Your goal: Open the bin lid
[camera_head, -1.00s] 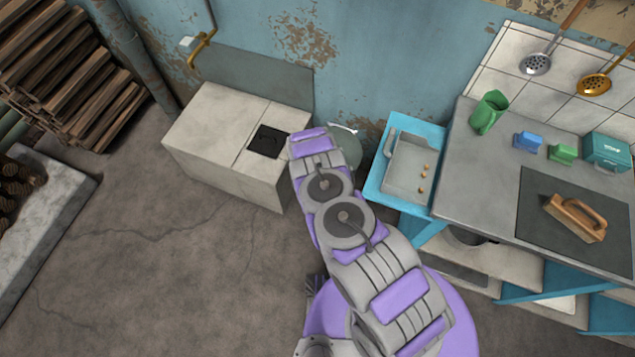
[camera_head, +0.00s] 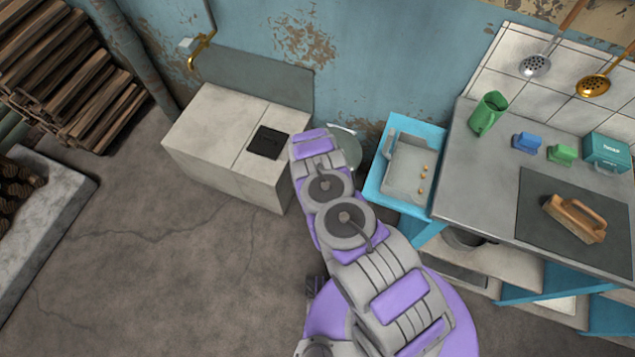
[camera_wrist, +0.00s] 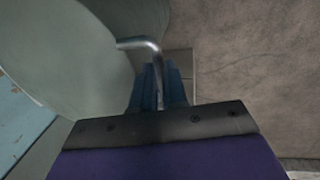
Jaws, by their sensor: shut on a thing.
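The bin lid (camera_head: 346,146) is a pale grey-green disc beside the end of my arm, partly hidden by it in the head view. In the wrist view the round lid (camera_wrist: 70,60) fills the upper left, with a bent metal handle (camera_wrist: 140,44) at its right edge. My gripper (camera_wrist: 160,88) has blue fingers, shut on the handle from both sides. The gripper is hidden behind my arm in the head view. The bin body is mostly out of sight, so I cannot tell how far the lid is raised.
A whitewashed stove block (camera_head: 215,135) stands left of my arm. A blue stand with a grey tray (camera_head: 405,178) and a grey worktop (camera_head: 480,190) are on the right. The painted wall (camera_head: 400,50) is behind. Open concrete floor (camera_head: 150,260) lies at the left front.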

